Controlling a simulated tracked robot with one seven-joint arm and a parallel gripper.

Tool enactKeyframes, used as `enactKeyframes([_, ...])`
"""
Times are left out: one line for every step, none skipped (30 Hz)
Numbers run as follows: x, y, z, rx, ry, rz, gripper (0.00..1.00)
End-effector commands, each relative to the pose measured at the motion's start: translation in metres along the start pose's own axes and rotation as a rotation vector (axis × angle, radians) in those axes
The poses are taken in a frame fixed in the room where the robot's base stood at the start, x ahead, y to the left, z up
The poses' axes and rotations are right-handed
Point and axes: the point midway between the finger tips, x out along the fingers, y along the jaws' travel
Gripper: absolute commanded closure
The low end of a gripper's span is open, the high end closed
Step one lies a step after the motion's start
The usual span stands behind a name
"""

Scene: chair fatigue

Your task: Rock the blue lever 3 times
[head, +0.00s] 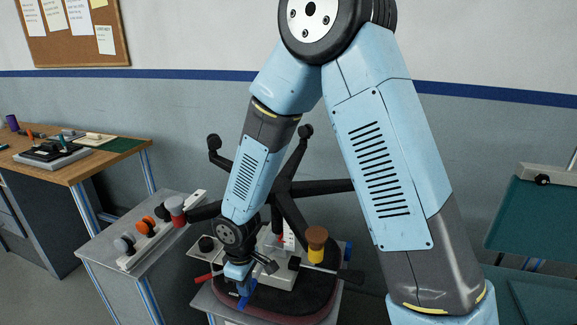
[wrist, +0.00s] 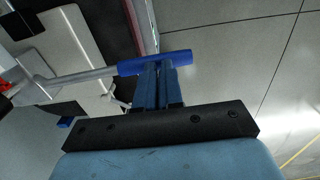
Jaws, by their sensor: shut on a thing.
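The blue lever's grip (wrist: 132,67) is a blue bar at the end of a thin metal rod in the wrist view. The rod runs left to a pale metal mount (wrist: 33,78). My gripper (wrist: 161,72) has its two blue fingers closed on the bar, near its right end. A small blue part of the lever (head: 247,294) shows there. My wrist hides much of the lever's mount in the head view.
An upturned black chair base with castors (head: 287,187) rises behind my forearm. A brown-and-yellow knob (head: 316,243) stands right of my gripper, and a red handle (head: 203,278) lies left. A grey cabinet with several coloured knobs (head: 130,240) and a wooden workbench (head: 75,170) are farther left.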

Motion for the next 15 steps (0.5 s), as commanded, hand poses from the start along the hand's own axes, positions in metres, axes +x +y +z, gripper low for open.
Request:
enactKeyframes([-0.0004, -0.0015, 0.0004, -0.001, -0.002, -0.002, 1.00])
enactKeyframes([-0.0009, -0.0015, 0.0005, -0.001, -0.002, -0.002, 1.00])
enactKeyframes([-0.0017, -0.0015, 0.0006, -0.001, -0.002, -0.002, 1.00])
enactKeyframes([-0.0023, -0.0015, 0.0007, -0.001, -0.003, -0.002, 1.00])
enactKeyframes([-0.0029, -0.0015, 0.0008, -0.001, -0.003, -0.002, 1.00])
enactKeyframes([-0.0037, -0.0015, 0.0008, -0.001, -0.003, -0.002, 1.00])
enactKeyframes([-0.0043, -0.0015, 0.0009, -0.001, -0.003, -0.002, 1.00])
enactKeyframes([-0.0050, -0.0015, 0.0009, -0.001, -0.003, -0.002, 1.00])
enactKeyframes([-0.0058, -0.0015, 0.0009, 0.000, -0.003, -0.002, 1.00])
enactKeyframes([-0.0064, -0.0015, 0.0009, 0.000, -0.003, -0.002, 1.00])
enactKeyframes([-0.0070, -0.0015, 0.0009, 0.000, -0.002, -0.002, 1.00])
enactKeyframes([-0.0079, -0.0014, 0.0008, 0.000, -0.002, -0.002, 1.00])
enactKeyframes([-0.0086, -0.0013, 0.0007, 0.000, -0.002, -0.002, 1.00])
enactKeyframes([-0.0093, -0.0012, 0.0006, 0.000, -0.001, -0.002, 1.00])
enactKeyframes([-0.0102, -0.0010, 0.0006, 0.000, -0.001, -0.001, 1.00])
